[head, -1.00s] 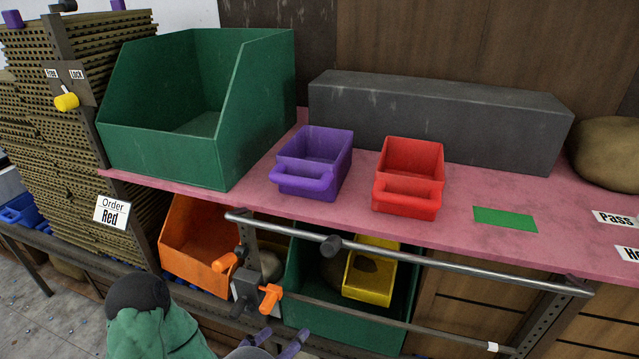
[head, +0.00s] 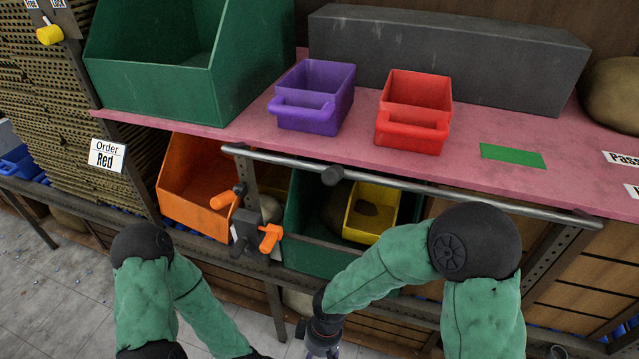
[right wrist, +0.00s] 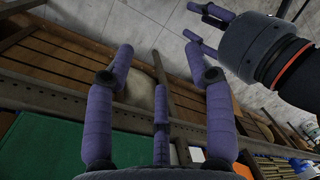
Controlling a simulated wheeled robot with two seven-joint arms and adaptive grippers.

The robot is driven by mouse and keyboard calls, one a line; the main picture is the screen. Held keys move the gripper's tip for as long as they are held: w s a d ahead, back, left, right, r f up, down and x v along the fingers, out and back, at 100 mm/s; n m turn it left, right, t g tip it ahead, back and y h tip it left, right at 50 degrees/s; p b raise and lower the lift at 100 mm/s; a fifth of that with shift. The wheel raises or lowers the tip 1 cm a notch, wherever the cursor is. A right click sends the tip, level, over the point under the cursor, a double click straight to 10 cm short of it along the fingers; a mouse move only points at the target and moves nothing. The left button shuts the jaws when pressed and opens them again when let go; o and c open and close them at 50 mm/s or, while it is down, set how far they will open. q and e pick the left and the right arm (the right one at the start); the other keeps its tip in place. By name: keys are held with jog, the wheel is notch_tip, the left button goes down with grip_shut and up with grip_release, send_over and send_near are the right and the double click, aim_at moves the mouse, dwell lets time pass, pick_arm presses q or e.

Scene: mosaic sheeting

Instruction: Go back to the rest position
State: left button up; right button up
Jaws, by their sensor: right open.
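My left gripper (right wrist: 201,28) shows at the top right of the right wrist view, fingers apart and empty.
A pink shelf (head: 560,180) holds a green bin (head: 150,90), a purple bin (head: 310,110) and a red bin (head: 412,130). A metal rail (head: 450,192) runs along its front. Below are an orange bin (head: 190,200) and a yellow bin (head: 370,215).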

jog(key=s+d+f+m+t+y+b, duration=0.1)
jog(key=d+f+m, duration=0.4)
jog(key=f, duration=0.4)
jog(key=s+d+f+m+y+b, duration=0.1)
jog(key=s+d+f+m+b, duration=0.1)
jog(key=d+f+m, duration=0.3)
notch_tip(320, 180, down, 4)
jog(key=shift+d+f+m+t+y, duration=0.15)
jog(key=shift+m+t+y, duration=0.2)
jog(key=shift+m, duration=0.55)
